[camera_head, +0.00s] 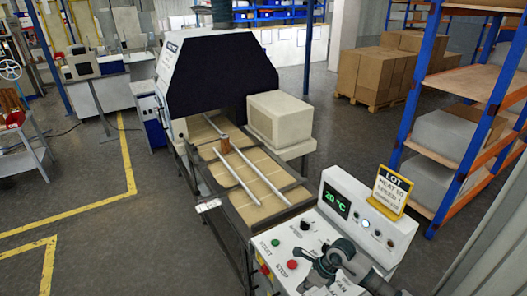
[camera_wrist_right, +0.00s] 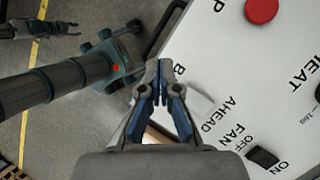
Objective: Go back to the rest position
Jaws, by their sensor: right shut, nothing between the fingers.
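My right gripper (camera_head: 335,262) is over the control panel (camera_head: 290,252) at the lower right of the head view. In the right wrist view, its fingers (camera_wrist_right: 160,72) meet at the tips with nothing between them, and the panel (camera_wrist_right: 235,75) lies beyond and to the right. I cannot tell how far the tips are from the panel surface. A small dark jaw-like end (camera_wrist_right: 66,28) at the upper left of that view looks like my left gripper; its opening is too small to read. The left gripper does not show in the head view.
The panel carries a red stop button (camera_head: 293,265), a green display (camera_head: 336,201) and a yellow LOT sign (camera_head: 393,190). A black switch (camera_wrist_right: 262,157) is near the right gripper. Behind stands a conveyor (camera_head: 255,207) under a dark hood (camera_head: 222,68). Shelving (camera_head: 440,157) stands at right.

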